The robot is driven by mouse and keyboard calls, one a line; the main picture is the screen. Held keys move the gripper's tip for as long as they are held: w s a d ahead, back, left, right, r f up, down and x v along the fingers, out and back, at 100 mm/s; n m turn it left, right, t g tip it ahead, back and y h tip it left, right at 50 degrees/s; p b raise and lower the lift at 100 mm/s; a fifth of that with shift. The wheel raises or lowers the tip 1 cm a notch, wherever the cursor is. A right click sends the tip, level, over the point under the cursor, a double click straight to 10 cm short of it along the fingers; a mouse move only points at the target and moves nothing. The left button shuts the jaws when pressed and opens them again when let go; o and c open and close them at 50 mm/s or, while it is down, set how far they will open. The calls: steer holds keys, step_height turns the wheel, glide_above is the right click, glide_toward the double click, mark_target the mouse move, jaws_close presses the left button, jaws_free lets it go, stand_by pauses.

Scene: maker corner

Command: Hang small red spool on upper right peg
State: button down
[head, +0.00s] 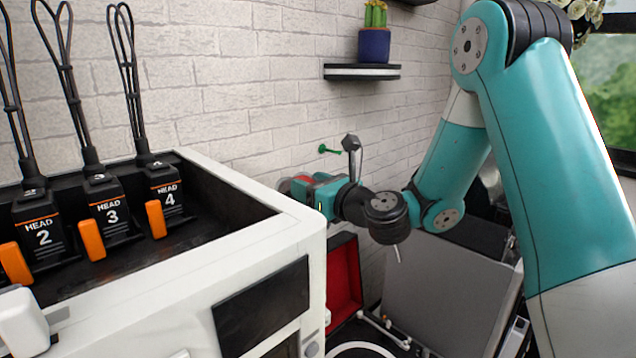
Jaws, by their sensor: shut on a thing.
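My gripper (311,186) is in the middle of the head view, close to the brick wall and just behind the right corner of the white machine. It is shut on the small red spool (303,179), of which only a little red shows at the fingertips; the machine's corner and the fingers hide the rest. A green peg (328,150) sticks out from the wall above my gripper and slightly to the right of the spool. The spool is apart from this peg. No other peg can be made out, so I cannot tell which one this is.
The white machine (262,232) with tool heads fills the lower left. A small wall shelf (362,72) with a cactus pot (374,45) is above the peg. A red-lined box (345,277) and a grey panel (447,295) stand below my arm. The wall between peg and shelf is clear.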

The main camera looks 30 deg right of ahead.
mark_target(284, 178)
steer(key=shift+p+x, duration=3.05)
steer(key=shift+x, duration=0.95)
steer(key=shift+s+a+f, duration=0.1)
steer(key=shift+a+f, duration=0.15)
steer(key=shift+f, duration=0.05)
steer(key=s+a+p, duration=0.2)
steer(key=a, duration=0.4)
steer(key=shift+a+f, duration=0.25)
steer(key=shift+f, duration=0.05)
steer(key=shift+s, duration=0.1)
